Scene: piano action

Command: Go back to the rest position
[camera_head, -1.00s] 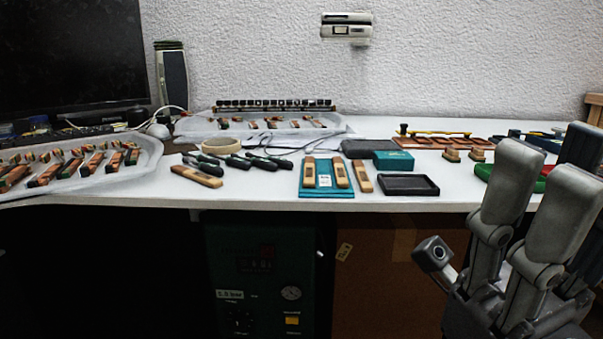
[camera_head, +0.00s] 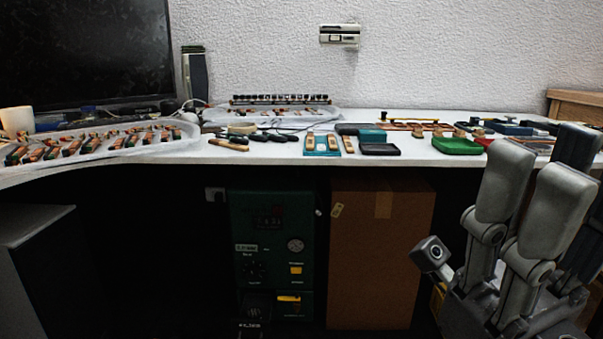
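My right gripper (camera_head: 484,222) stands at the lower right, in front of the desk, with its grey fingers pointing up. Its fingers are spread apart with nothing between them, and it touches nothing that I can see. My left gripper is out of the picture. The white desk (camera_head: 260,155) runs across the view, beyond and above the lower part of my gripper. On it lie a teal block with wooden pieces (camera_head: 321,144), a black tray (camera_head: 380,149) and a green tray (camera_head: 457,146).
A clear tray of piano parts (camera_head: 185,132) lies at the left, below a dark monitor (camera_head: 80,55). Under the desk stand a green machine (camera_head: 270,235), a brown cardboard box (camera_head: 385,270) and a dark cabinet (camera_head: 35,225). Open space lies in front of the desk.

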